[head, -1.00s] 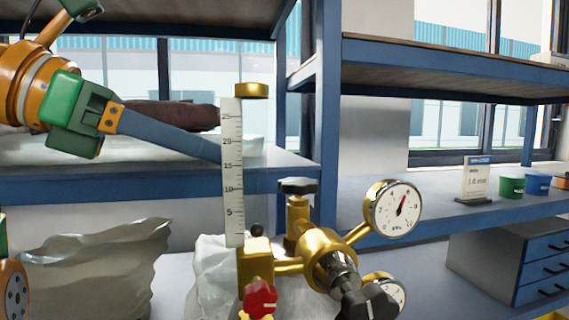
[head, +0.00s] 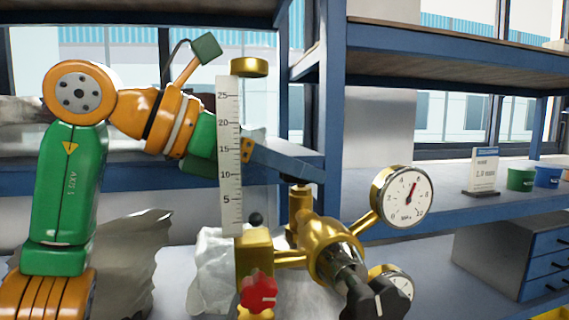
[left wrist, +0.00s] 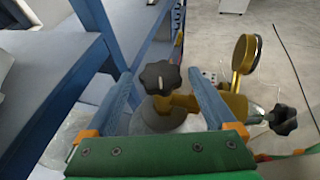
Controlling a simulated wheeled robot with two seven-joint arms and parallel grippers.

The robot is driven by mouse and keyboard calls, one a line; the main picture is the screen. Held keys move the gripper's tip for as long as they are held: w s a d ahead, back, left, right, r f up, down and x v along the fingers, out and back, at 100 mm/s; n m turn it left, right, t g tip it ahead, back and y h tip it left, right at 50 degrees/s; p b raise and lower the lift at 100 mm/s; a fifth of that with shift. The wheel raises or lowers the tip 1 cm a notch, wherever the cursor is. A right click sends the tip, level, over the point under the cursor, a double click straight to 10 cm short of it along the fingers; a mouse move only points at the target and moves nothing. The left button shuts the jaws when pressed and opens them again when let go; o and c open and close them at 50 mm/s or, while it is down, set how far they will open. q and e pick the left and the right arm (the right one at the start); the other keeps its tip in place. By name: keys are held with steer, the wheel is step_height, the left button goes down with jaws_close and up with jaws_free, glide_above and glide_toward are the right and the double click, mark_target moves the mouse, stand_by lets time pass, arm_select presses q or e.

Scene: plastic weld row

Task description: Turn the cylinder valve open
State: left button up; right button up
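The cylinder valve has a black lobed handwheel (left wrist: 160,77) on top of a brass valve body (head: 299,205). In the head view the handwheel is mostly hidden behind my left gripper (head: 308,164), whose blue fingers reach in from the left just above it. In the left wrist view the two blue fingers stand wide apart, with the handwheel between their tips and a gap on each side. The gripper is open and holds nothing. The grey cylinder top (left wrist: 158,118) shows below the handwheel. My right gripper is not in view.
A brass regulator (head: 330,248) with a gauge (head: 401,197), a second gauge (head: 391,281) and a black knob (head: 380,299) sits right of the valve. A flowmeter tube (head: 229,155) with a red knob (head: 258,292) stands in front. Blue shelving (head: 332,120) is behind.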

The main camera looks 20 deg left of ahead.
arm_select(q)
steer(key=c, duration=1.1)
steer(key=shift+s+d+n+t+y, duration=0.1)
steer(key=shift+d+n+t+y, duration=0.05)
steer(key=shift+n+t+y, duration=0.5)
steer(key=o, duration=1.4)
steer(key=shift+g, duration=0.25)
